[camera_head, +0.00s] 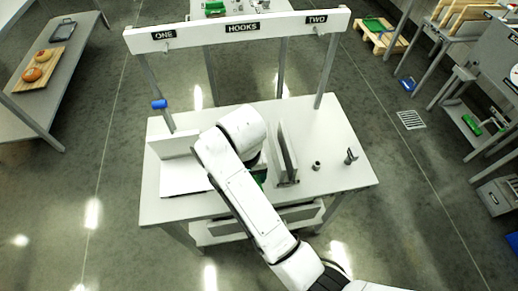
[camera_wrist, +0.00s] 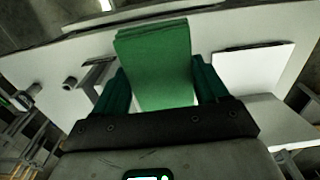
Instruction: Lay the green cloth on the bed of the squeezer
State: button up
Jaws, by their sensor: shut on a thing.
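The green cloth (camera_wrist: 153,62) is a flat folded piece, upright in the wrist view between the two dark green fingers of my gripper (camera_wrist: 160,92). My gripper is shut on it. In the head view only a small green patch (camera_head: 260,177) shows beside my arm, above the white table; my arm hides the fingertips. On the table's left stands a white flat plate (camera_head: 183,180) with an upright white board (camera_head: 172,145) behind it. Right of my gripper stand close upright grey panels (camera_head: 287,152). I cannot tell for certain which of these is the squeezer's bed.
The white table (camera_head: 340,150) also bears a short grey post (camera_head: 316,166) and a small clamp-like piece (camera_head: 351,157). The table's right front is clear.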

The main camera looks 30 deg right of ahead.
jog(key=shift+r, duration=0.1)
jog(key=shift+w+d+f+b, duration=0.4)
jog(key=shift+w+f+b, duration=0.1)
jog(key=shift+w+b, duration=0.25)
jog(key=w+d+f+b, duration=0.1)
jog(key=w+f+b, duration=0.1)
jog(key=w, duration=0.1)
jog(key=w+d+f+b, duration=0.2)
jog(key=w+f, duration=0.1)
jog(key=w, duration=0.1)
jog(key=w+d+f+b, duration=0.1)
jog(key=w+f+b, duration=0.2)
jog(key=shift+w+d, duration=0.15)
jog(key=shift+d, duration=0.15)
jog(key=shift+w+d+f, duration=0.15)
jog(key=shift+w+f, duration=0.1)
jog(key=shift+f, duration=1.75)
jog(key=shift+f, duration=0.1)
jog(key=o, duration=1)
jog(key=shift+o, duration=0.2)
